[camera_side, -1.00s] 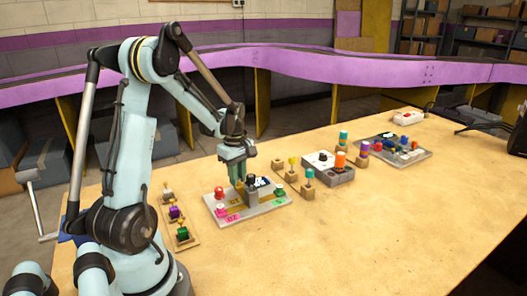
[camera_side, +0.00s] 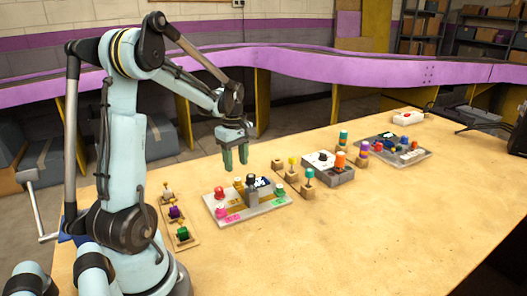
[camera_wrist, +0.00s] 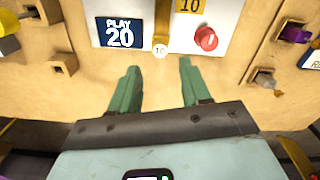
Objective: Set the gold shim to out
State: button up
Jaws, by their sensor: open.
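The slot board (camera_side: 268,206) is a pale plate carrying red, pink, green and gold-coloured knobs. A small gold-coloured piece (camera_side: 238,182), likely the gold shim, stands near its back edge beside a dark block; its exact setting is too small to read. In the wrist view a gold strip (camera_wrist: 162,22) runs down to the edge of a white panel, with a round white "10" mark at its end. My gripper (camera_side: 235,160) hangs open and empty above the back of the board. In the wrist view its two green fingers (camera_wrist: 160,75) are apart with nothing between them.
A "PLAY 20" display (camera_wrist: 121,32) and a red knob (camera_wrist: 206,38) flank the strip. A wooden strip of coloured knobs (camera_side: 178,222) lies left of the board. A grey box with an orange knob (camera_side: 340,160) stands to the right. The front table is clear.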

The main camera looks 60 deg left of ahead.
aim_at(237, 179)
notch_tip(237, 179, up, 7)
dwell(0.3)
jog(key=s+d+m+t, duration=0.1)
jog(key=d+m+t, duration=0.6)
jog(key=d+m, duration=1.4)
jog(key=d, duration=0.5)
jog(key=shift+f, duration=0.35)
